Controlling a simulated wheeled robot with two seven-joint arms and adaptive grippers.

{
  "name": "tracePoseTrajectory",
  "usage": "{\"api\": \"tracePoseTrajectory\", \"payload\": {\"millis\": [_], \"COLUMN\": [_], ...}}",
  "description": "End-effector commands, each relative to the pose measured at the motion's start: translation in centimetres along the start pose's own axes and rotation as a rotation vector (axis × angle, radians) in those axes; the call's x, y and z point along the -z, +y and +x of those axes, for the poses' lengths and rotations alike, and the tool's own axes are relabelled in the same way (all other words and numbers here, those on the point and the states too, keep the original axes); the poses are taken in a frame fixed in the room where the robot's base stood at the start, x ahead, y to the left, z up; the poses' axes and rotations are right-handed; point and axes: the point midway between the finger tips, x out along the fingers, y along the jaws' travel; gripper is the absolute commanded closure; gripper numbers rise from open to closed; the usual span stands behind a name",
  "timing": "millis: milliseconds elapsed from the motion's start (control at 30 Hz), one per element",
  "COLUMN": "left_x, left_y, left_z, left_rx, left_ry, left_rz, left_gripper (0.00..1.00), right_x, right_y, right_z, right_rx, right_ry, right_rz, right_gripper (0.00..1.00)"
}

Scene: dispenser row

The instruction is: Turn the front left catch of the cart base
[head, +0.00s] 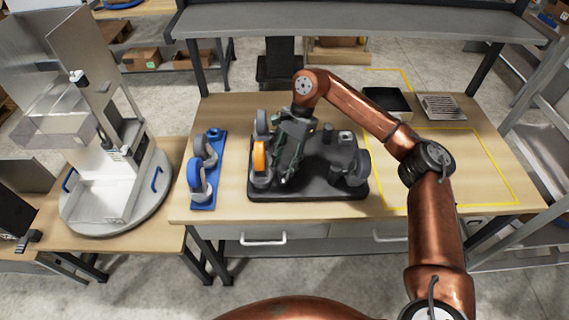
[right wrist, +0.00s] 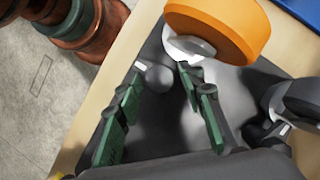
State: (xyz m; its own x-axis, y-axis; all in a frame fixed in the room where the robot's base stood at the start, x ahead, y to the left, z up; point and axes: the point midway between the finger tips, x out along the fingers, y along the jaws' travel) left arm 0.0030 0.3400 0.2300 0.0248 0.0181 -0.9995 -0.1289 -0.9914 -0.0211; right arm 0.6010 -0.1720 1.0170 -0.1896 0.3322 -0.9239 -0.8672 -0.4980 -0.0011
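The cart base (head: 320,190) is a dark plate with casters at its corners, on the wooden table. Its front left caster has an orange wheel (head: 259,157); this wheel also shows at the top of the right wrist view (right wrist: 222,28). My right gripper (head: 284,178) points down over the plate just right of the orange wheel. In the right wrist view its green-padded fingers (right wrist: 160,95) are apart, with a grey rounded knob (right wrist: 160,77) in the gap beyond them. I cannot tell whether that knob is the catch, or whether a finger touches it. My left gripper is out of view.
A blue holder (head: 209,190) with grey and blue wheels stands left of the base. A white machine on a round turntable (head: 90,222) is further left. A black tray (head: 387,103) and a grey slotted box (head: 442,107) lie behind right. The yellow-outlined area (head: 460,165) looks clear.

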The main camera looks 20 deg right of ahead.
Motion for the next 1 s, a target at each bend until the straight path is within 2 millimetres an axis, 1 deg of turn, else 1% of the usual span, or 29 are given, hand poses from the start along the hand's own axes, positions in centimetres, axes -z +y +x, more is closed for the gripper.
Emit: {"api": "tracePoseTrajectory", "payload": {"millis": [100, 333, 467, 567, 800, 900, 1000], "left_x": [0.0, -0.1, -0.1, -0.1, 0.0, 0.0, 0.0], "left_y": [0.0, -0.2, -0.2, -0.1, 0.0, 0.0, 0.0], "left_z": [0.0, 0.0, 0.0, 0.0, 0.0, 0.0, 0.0], "left_rx": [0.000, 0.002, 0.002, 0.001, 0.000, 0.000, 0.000], "left_ry": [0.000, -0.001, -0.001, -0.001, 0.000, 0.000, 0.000], "left_rz": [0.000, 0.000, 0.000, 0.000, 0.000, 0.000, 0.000], "left_gripper": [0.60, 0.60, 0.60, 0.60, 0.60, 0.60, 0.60], "right_x": [0.0, 0.0, 0.0, 0.0, 0.0, 0.0, 0.0], "right_y": [0.0, 0.0, 0.0, 0.0, -0.1, 0.0, -0.1], "right_z": [0.0, 0.0, -0.9, -2.4, -7.5, -9.3, -10.7], "right_rx": [0.000, 0.000, 0.002, 0.003, 0.003, 0.003, 0.002], "right_ry": [0.000, 0.000, 0.001, 0.001, 0.002, 0.001, 0.000], "right_rz": [0.001, 0.001, 0.001, 0.001, 0.002, 0.002, 0.001], "right_gripper": [0.57, 0.57, 0.57, 0.57, 0.57, 0.57, 0.57]}}
